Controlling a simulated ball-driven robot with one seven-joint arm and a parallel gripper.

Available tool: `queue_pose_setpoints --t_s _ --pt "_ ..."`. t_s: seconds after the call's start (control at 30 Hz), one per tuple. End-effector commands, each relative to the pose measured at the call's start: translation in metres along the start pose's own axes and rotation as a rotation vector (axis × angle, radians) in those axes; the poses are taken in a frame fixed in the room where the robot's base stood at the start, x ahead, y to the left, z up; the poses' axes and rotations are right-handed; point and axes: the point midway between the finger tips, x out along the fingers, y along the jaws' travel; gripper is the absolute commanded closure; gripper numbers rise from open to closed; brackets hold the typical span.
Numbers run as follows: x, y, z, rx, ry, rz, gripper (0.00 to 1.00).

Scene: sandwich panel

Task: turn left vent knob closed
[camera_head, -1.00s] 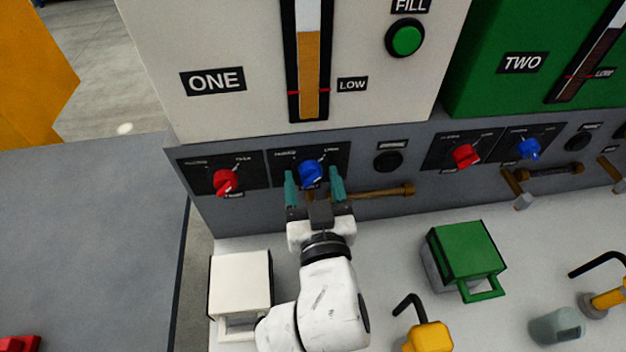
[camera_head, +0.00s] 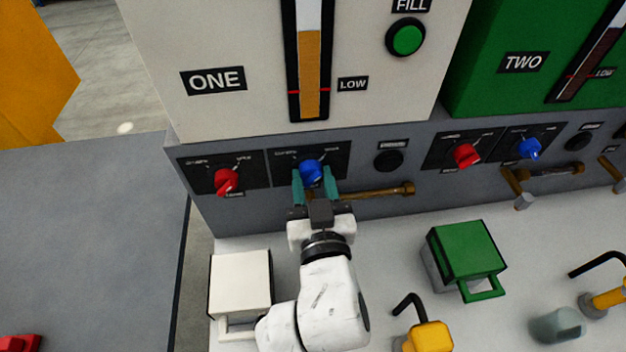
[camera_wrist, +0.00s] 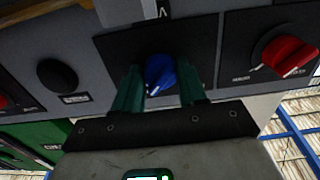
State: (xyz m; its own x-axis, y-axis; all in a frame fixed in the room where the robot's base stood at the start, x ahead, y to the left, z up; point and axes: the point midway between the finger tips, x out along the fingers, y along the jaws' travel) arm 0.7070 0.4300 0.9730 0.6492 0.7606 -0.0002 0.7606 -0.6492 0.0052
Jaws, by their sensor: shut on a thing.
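A blue knob (camera_head: 311,172) sits on a black plate on the grey panel below the ONE label. A red knob (camera_head: 227,181) is to its left, with its pointer tilted up to the right. My gripper (camera_head: 313,178) reaches the panel from the front, with its two teal fingers shut on the blue knob, one on each side. In the wrist view the blue knob (camera_wrist: 160,72) shows between the fingers (camera_wrist: 160,90). The small print on the plates is too blurred to read, so I cannot tell which knob is named vent.
A brass handle (camera_head: 375,192) sticks out just right of my gripper, with a black round button (camera_head: 388,160) above it. A white box (camera_head: 241,282) and a green box (camera_head: 467,250) stand on the counter. Another red knob (camera_head: 466,155) and blue knob (camera_head: 529,149) are at right.

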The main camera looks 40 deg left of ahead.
Motion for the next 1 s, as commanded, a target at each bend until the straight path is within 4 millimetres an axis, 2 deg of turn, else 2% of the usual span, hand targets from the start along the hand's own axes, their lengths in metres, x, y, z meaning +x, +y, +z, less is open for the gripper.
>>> queue_pose_setpoints --t_s 0.37,1.0 --pt "0.0001 0.0006 -0.0022 -0.156 0.000 0.000 0.90" --pt "0.0000 0.0020 -0.0031 -0.751 -0.002 0.001 0.90"
